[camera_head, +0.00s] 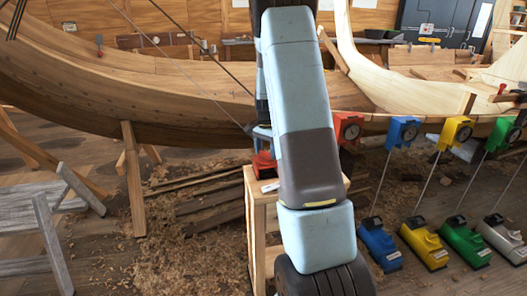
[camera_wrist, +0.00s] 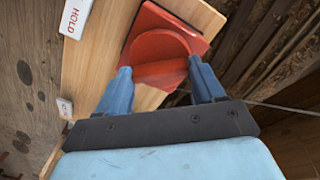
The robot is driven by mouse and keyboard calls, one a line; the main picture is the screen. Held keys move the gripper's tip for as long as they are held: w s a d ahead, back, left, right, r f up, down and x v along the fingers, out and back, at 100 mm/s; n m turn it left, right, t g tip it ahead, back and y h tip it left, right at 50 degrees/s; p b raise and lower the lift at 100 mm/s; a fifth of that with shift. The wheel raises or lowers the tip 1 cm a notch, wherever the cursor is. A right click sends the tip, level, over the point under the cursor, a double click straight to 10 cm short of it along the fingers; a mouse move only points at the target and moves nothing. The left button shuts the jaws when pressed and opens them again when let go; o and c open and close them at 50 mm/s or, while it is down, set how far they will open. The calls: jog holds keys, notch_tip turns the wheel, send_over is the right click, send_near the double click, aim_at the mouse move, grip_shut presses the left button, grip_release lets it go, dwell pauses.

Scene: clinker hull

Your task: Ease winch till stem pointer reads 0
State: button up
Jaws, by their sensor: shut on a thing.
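A red round knob (camera_wrist: 158,46) with a raised grip bar sits on a red base plate (camera_wrist: 190,20) fixed to a pale wooden stand (camera_wrist: 90,60). My gripper (camera_wrist: 160,70) has its blue fingers on either side of the knob's bar and is shut on it. In the head view the red unit (camera_head: 263,166) shows on the stand, partly hidden by my arm, which also hides most of my gripper. A red gauge (camera_head: 348,128) with a round dial hangs on the hull's edge right of my arm. Its pointer is too small to read, and I cannot tell which dial is the stem's.
A white HOLD label (camera_wrist: 76,16) is on the stand. Blue (camera_head: 402,132), yellow (camera_head: 454,132) and green (camera_head: 503,133) gauges have rods leading down toward coloured floor units (camera_head: 425,243). The wooden hull (camera_head: 90,90) spans behind. Grey trestles (camera_head: 45,225) stand left.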

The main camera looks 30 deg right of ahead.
jog(key=n, duration=0.2)
jog(key=w+n, duration=0.1)
jog(key=n, duration=0.2)
jog(key=shift+a+r+n, duration=0.15)
jog(key=shift+n, duration=0.15)
jog(key=n, duration=0.4)
jog(key=shift+n, duration=0.4)
jog(key=shift+s, duration=0.1)
jog(key=o, duration=0.8)
jog(key=shift+o, duration=1.2)
jog(key=shift+s, duration=0.15)
notch_tip(320, 180, up, 13)
jog(key=shift+r, duration=0.2)
